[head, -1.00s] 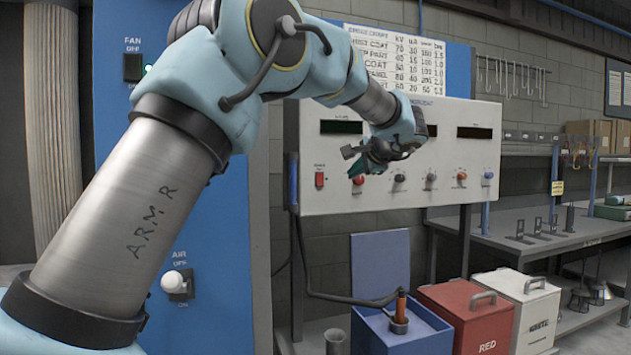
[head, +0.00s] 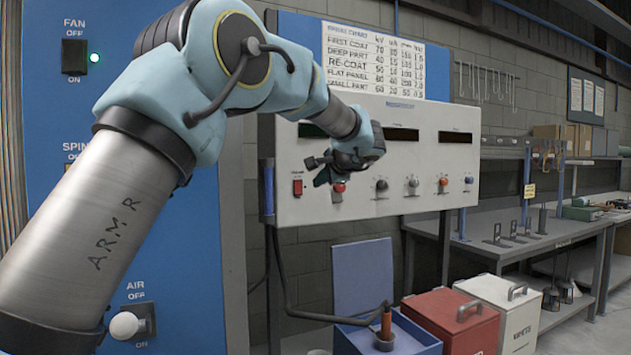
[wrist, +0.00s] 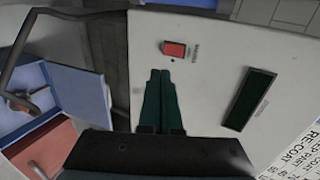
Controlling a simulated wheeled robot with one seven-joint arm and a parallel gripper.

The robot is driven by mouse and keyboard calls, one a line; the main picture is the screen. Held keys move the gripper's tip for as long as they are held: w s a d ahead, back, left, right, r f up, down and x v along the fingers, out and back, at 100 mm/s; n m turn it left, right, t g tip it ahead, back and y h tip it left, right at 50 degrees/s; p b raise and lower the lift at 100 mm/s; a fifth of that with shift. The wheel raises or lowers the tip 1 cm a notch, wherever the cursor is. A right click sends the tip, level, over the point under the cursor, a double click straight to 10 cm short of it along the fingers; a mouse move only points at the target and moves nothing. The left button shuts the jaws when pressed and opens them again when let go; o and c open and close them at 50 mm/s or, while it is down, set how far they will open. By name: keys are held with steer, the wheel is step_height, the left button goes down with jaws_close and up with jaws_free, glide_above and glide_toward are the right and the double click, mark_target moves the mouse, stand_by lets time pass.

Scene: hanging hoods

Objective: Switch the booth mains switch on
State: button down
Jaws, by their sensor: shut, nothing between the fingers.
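The red rocker switch (head: 297,187) is at the left end of the white control panel (head: 400,195). In the wrist view the red switch (wrist: 174,48) has a small label beside it, hard to read but like "MAINS". I cannot tell which way the rocker is pressed. My gripper (head: 313,170) is in front of the panel, just right of and a little above the switch in the head view. In the wrist view the shut, empty fingers (wrist: 160,74) point toward the switch, with a small gap in the picture. I cannot tell any contact.
A blue cabinet (head: 225,250) with FAN (head: 74,57) and AIR (head: 124,325) switches stands left. Several knobs, one of them red (head: 339,188), sit right of the red switch. A cable hangs below the panel. Blue, red (head: 455,320) and white bins stand underneath.

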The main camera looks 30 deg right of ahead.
mark_target(299, 188)
steer(key=p+x, duration=0.2)
steer(key=x, duration=0.1)
steer(key=p+x, duration=0.1)
steer(key=x, duration=0.3)
steer(key=r+p+x, duration=0.1)
steer(key=p+x, duration=0.1)
steer(key=x, duration=0.2)
steer(key=shift+w+d+f+p, duration=0.1)
steer(key=shift+w+p, duration=0.25)
steer(key=shift+w, duration=0.1)
steer(key=shift+f, duration=0.1)
steer(key=shift+w+f+b, duration=0.2)
steer(key=shift+f+b, duration=0.15)
steer(key=shift+b, duration=0.8)
steer(key=shift+r, duration=0.3)
steer(key=shift+r+p, duration=0.55)
steer(key=shift+r, duration=0.4)
steer(key=shift+f, duration=0.15)
